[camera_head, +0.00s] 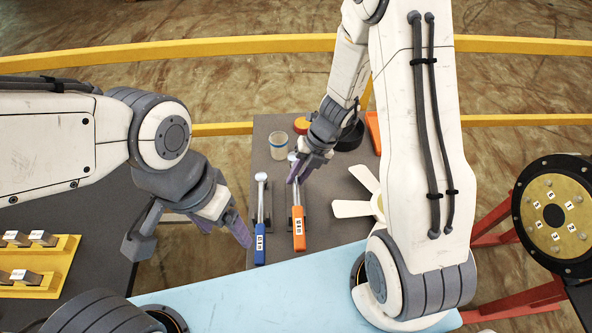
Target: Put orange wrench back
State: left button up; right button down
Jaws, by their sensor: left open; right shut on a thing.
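The orange wrench (298,230) has an orange handle with a white label and a silver shaft and head. It lies lengthwise over a dark holder on the grey table (283,258), right of and roughly parallel to the blue wrench (260,243). My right gripper (298,178) is shut on the orange wrench's shaft, just below its head, and hides part of it. I cannot tell whether the wrench rests fully in its holder or is slightly lifted. My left gripper (222,226) is open and empty, left of the blue wrench.
A clear cup (278,145), an orange round item (302,125) and a black ring (351,136) stand behind the wrenches. A white fan (352,208) lies to the right. A yellow rack (45,283) is at far left, a numbered disc (553,215) at far right. Yellow rails cross behind.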

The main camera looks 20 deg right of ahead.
aim_at(298, 190)
jog(key=shift+d, duration=0.1)
jog(key=shift+r+p, duration=0.15)
jog(key=shift+p, duration=0.2)
notch_tip(298, 190, down, 7)
jog(key=b, duration=0.5)
jog(key=shift+r, duration=0.4)
jog(key=shift+p, duration=0.65)
jog(key=shift+f, duration=0.2)
jog(key=shift+f+b, duration=1)
jog(key=shift+f, duration=0.3)
jog(key=c, duration=0.7)
grip_release()
